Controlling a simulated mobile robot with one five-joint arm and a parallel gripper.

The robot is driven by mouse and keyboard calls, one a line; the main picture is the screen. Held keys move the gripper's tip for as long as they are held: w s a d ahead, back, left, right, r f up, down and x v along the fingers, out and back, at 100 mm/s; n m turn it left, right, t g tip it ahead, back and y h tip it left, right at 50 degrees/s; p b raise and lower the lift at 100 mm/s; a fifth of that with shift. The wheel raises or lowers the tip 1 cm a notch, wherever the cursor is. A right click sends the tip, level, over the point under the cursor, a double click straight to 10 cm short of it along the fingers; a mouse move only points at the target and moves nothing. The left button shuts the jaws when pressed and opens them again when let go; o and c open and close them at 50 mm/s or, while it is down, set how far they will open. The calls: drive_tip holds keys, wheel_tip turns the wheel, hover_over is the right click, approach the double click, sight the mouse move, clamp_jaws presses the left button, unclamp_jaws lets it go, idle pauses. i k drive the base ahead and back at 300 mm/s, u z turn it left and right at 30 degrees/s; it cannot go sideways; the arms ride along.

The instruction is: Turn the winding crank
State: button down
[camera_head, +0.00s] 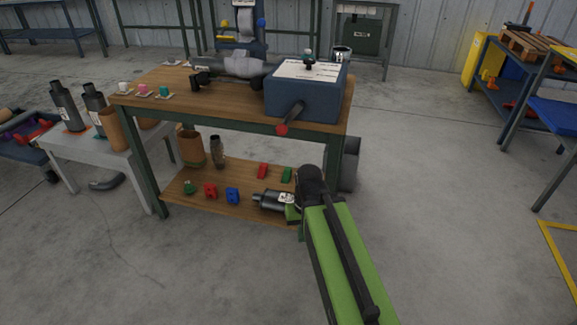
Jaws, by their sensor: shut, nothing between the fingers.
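The winding crank (291,117) is a dark arm with a red knob (282,130) at its lower end. It sits on the front of a blue box-shaped machine (318,101) at the right end of the wooden workbench (203,110). The crank slants down to the left, with its knob near the bench's front edge. My green arm reaches up from the lower right to a black joint in front of the bench's lower right, below and apart from the crank. My gripper's fingers do not show.
A grey table (80,146) stands left. The floor to the right (440,200) is open.

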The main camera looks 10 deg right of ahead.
sight(281, 129)
drive_tip(key=z, duration=0.2)
drive_tip(key=k, duration=0.55)
drive_tip(key=u, duration=1.1)
drive_tip(key=i, duration=0.75)
drive_tip(key=u, duration=0.15)
